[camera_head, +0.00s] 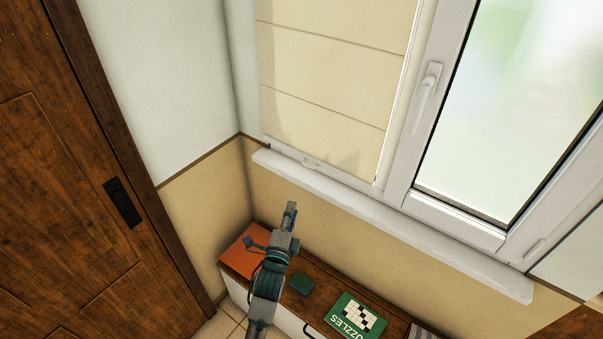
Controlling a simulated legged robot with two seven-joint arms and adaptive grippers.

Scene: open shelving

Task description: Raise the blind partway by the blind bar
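The beige blind (325,80) hangs over the left window pane and reaches down to near the sill. Its pale blind bar (345,175) runs along the bottom edge, with a small white fitting near its left part. My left gripper (290,212) points up from below, below the sill in the picture and apart from the bar. Its fingers are seen nearly edge-on, so their opening is unclear; nothing shows held in it. My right gripper is out of view.
The white sill (400,228) juts out under the window. A low cabinet below holds an orange item (240,262), a small dark green box (301,284) and a green puzzle book (350,318). A white window handle (428,92) is right of the blind. A brown door (70,190) stands left.

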